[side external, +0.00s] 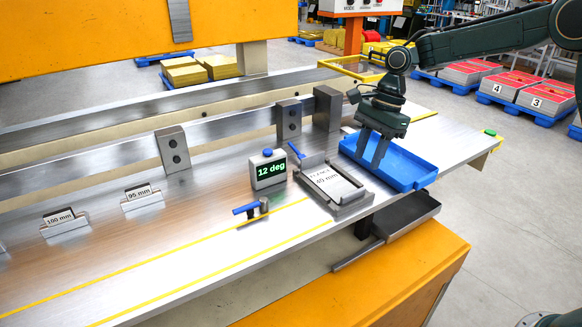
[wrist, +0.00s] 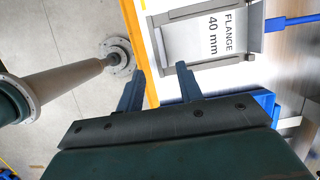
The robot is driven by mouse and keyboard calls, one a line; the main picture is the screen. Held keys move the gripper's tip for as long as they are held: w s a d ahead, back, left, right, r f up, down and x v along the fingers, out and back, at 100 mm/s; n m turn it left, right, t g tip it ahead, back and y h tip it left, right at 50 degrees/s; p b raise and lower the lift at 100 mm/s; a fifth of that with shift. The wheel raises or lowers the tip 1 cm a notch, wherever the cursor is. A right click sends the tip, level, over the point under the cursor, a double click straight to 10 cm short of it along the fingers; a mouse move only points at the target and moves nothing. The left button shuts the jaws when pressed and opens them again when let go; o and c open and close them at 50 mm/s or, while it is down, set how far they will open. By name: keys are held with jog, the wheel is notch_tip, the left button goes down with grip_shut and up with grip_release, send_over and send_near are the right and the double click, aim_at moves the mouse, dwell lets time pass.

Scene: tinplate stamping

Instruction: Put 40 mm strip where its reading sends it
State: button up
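The 40 mm strip (side external: 331,183) lies flat in a grey metal holder (side external: 350,209) on the bench, marked "FLANGE 40 mm". It also shows in the wrist view (wrist: 200,38) at the top. A display (side external: 268,170) left of the holder reads "12 deg". My gripper (side external: 374,158) points down over the blue tray (side external: 415,178), to the right of the strip. In the wrist view its two fingers (wrist: 158,92) are apart with nothing between them, and the strip lies beyond the fingertips.
A dark tray (side external: 408,218) hangs below the bench's front edge. A blue-handled clamp (side external: 250,208) stands in front of the display. Stands labelled 95 mm (side external: 142,199) and 100 mm (side external: 64,225) are at the left. Metal blocks (side external: 172,149) line the rear rail. The front left bench is clear.

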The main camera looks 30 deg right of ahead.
aim_at(354, 192)
jog(key=shift+x, duration=2.05)
jog(key=shift+x, duration=2.55)
jog(key=shift+w, duration=0.1)
grip_shut()
